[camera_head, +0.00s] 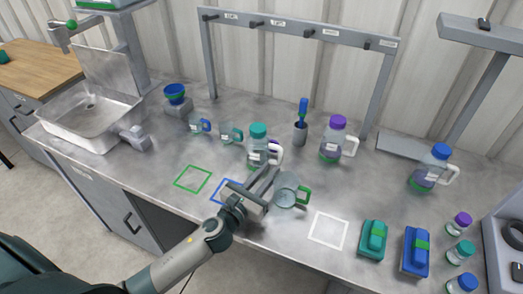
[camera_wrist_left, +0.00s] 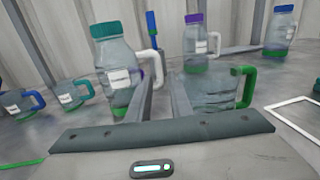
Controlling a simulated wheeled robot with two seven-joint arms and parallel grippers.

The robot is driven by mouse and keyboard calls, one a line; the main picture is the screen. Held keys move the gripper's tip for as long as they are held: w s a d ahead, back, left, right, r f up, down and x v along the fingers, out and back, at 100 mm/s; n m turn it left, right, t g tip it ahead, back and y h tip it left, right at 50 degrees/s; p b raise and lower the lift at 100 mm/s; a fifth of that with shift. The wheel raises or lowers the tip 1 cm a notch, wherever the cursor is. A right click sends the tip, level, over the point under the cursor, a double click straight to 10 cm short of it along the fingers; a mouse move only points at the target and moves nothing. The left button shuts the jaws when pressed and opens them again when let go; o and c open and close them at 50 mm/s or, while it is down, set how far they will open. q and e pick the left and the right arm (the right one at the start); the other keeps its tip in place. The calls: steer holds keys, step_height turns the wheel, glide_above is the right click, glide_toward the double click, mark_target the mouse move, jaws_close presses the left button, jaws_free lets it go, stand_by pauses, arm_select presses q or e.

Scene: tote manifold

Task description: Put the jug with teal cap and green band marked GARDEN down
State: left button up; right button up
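The jug with teal cap and green band (camera_head: 256,148) is upright near the middle of the bench. It is large in the left wrist view (camera_wrist_left: 119,75), with a white label and a white handle on its right. My left gripper (camera_head: 274,170) reaches to this handle from the front. In the left wrist view its two fingers (camera_wrist_left: 160,82) stand a narrow gap apart, with the lower part of the handle between their tips, and it looks shut on the handle. Whether the jug's base touches the bench is hard to tell. My right gripper is not in view.
A clear mug with green handle (camera_head: 286,190) stands right beside the left gripper. Green (camera_head: 192,178), blue (camera_head: 220,190) and white (camera_head: 328,230) outlined squares mark the bench front. A purple-capped jug (camera_head: 334,142) and a blue tool in a holder (camera_head: 300,130) stand behind.

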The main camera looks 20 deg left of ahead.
mark_target(276, 162)
arm_select(q)
steer(key=shift+w+r+p, duration=0.15)
steer(key=shift+w+p, duration=0.15)
steer(key=shift+w, duration=0.1)
steer(key=w, duration=0.2)
steer(key=w+p, duration=0.1)
steer(key=shift+d, duration=0.25)
steer(key=shift+w+d, duration=0.15)
steer(key=shift+w, duration=0.55)
steer(key=shift+c, duration=0.2)
jaws_close()
